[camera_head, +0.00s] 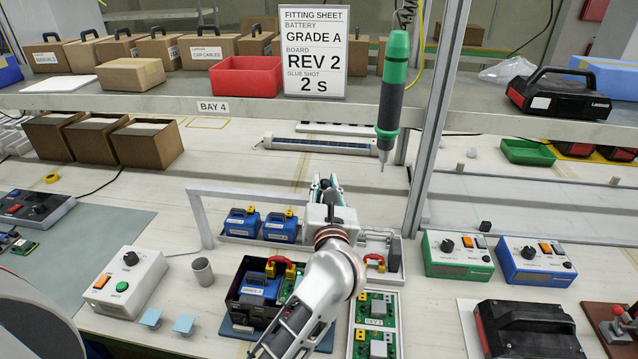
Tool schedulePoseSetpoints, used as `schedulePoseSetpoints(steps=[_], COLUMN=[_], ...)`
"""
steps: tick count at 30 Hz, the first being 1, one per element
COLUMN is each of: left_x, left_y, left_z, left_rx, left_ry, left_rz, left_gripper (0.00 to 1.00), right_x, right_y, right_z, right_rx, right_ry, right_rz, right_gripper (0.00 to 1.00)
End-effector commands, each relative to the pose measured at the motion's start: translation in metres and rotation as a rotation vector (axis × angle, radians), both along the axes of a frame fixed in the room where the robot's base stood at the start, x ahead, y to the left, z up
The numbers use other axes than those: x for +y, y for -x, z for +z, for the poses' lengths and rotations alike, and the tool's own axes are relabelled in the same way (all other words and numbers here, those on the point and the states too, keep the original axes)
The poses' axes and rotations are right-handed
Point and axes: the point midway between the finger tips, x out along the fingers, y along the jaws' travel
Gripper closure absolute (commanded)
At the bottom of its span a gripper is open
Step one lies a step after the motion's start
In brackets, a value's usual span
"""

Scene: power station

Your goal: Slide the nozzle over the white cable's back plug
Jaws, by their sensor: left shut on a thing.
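My left gripper (325,188) reaches out over the middle of the bench, fingers pointing away from the camera. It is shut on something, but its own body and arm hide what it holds. A teal-green bit shows around the fingertips; I cannot tell if it belongs to the gripper. I cannot make out a nozzle or the white cable's back plug. An open black case (238,300) below the gripper holds a blue battery marked GRADE A (262,285) and a red and yellow connector (281,267). The arm partly covers this case. My right gripper is not in view.
A green screwdriver (393,85) hangs just right of the gripper, beside a metal post (432,130). Blue batteries (281,226) stand in a tray behind. Green boards (376,345) lie at right. Control boxes (459,255) stand further right. A grey cup (203,271) stands left.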

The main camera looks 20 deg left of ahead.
Motion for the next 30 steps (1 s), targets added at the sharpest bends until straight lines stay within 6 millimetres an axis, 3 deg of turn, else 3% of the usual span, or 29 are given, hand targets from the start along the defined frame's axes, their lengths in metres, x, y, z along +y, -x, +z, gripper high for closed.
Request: schedulePoseSetpoints(steps=[14, 15, 17, 30], left_x=[-0.0048, -0.0051, -0.0052, -0.0027], left_y=[-0.0009, -0.0009, -0.0009, -0.0006], left_z=[0.0010, 0.0010, 0.0011, 0.0003], left_rx=[-0.002, -0.002, -0.002, 0.000], left_ry=[0.001, 0.001, 0.001, 0.000], left_rz=[-0.004, -0.005, -0.005, 0.000], left_gripper=[1.00, 0.79, 0.64, 0.64], right_x=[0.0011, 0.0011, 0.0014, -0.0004], right_y=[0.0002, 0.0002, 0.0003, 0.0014], right_z=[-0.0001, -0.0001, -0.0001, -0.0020], right_rx=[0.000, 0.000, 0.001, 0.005], right_ry=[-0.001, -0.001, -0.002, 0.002], right_rz=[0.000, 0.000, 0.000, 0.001], right_gripper=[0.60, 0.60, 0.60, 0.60])
